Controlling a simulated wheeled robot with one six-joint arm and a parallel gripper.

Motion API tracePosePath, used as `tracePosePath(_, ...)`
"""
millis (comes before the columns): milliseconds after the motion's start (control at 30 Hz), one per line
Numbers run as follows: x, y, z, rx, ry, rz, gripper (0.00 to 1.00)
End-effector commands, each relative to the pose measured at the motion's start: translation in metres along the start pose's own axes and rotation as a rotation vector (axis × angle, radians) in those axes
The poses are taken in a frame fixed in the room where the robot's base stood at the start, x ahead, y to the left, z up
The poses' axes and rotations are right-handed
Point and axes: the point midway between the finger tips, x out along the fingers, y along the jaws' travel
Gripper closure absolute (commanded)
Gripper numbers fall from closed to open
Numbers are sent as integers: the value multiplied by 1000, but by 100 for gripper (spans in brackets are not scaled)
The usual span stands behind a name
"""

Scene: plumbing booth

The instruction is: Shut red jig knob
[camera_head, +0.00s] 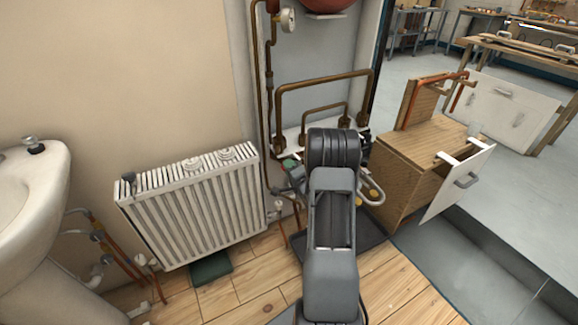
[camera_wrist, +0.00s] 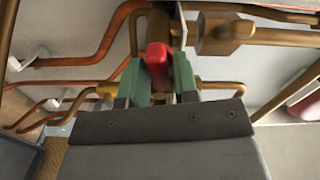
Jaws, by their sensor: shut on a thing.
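The red jig knob (camera_wrist: 158,66) shows in the wrist view, in front of brass and copper pipework. My gripper (camera_wrist: 160,80) has its green fingers on both sides of the knob and is shut on it. The lower part of the knob is hidden between the fingers. In the head view my arm covers the gripper and the knob, so neither can be made out there.
A white radiator (camera_head: 195,210) stands left of my arm, and a white basin (camera_head: 30,190) is at the far left. Copper pipes (camera_head: 325,80) rise behind my arm. A wooden cabinet (camera_head: 420,165) with an open drawer front (camera_head: 458,183) stands to the right.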

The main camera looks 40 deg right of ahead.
Motion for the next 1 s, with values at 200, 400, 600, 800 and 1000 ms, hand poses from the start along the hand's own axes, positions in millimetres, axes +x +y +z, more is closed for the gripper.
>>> tracePosePath(200,0,0,0,113,0,1,96)
tracePosePath(400,0,1,0,174,0,1,96)
tracePosePath(600,0,1,0,198,0,1,96)
tracePosePath(800,0,1,0,201,0,1,96)
tracePosePath(1000,0,1,0,201,0,1,71)
